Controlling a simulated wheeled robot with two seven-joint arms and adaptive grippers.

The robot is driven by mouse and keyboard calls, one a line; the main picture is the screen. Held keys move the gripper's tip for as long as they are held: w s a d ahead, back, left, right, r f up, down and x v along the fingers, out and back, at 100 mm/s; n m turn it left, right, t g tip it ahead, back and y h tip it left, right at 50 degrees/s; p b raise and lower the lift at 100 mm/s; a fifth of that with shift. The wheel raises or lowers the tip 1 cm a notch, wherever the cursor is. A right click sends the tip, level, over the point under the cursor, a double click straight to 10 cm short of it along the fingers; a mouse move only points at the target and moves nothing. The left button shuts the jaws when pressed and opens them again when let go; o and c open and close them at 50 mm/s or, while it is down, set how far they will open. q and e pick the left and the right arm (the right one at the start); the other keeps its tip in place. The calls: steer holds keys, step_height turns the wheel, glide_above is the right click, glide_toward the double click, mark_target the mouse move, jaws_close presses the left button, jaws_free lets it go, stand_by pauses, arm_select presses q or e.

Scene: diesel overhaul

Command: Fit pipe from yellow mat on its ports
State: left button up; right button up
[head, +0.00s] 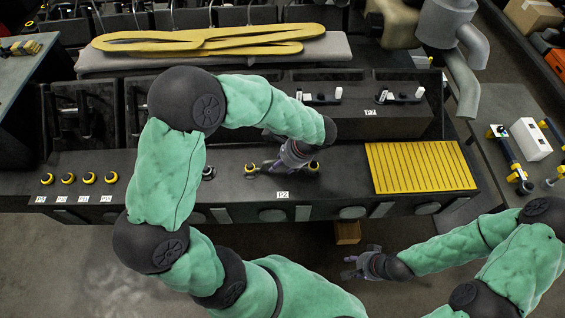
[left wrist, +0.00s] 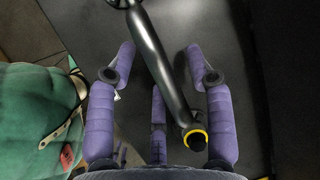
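A dark pipe (left wrist: 158,58) runs between the purple fingers of my left gripper (left wrist: 160,62). The fingers stand apart, with gaps between them and the pipe. The pipe's near end meets a yellow-ringed port (left wrist: 195,139); whether it is fully seated I cannot tell. In the head view my left gripper (head: 287,160) is over the bench at label P2 (head: 282,195), between yellow-ringed ports, and covers most of the pipe. The ribbed yellow mat (head: 420,167) on the right is empty. My right gripper (head: 357,266) appears open and empty, in front of the bench.
Several yellow-ringed ports (head: 89,178) line the left of the dark bench. Two small white-ended fittings sit by label P7 (head: 370,112) on a raised block behind. Yellow gaskets (head: 205,40) lie on a grey pad at the back. A brown box (head: 347,232) is below the bench front.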

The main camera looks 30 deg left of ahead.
arm_select(q)
steer(key=v, duration=1.2)
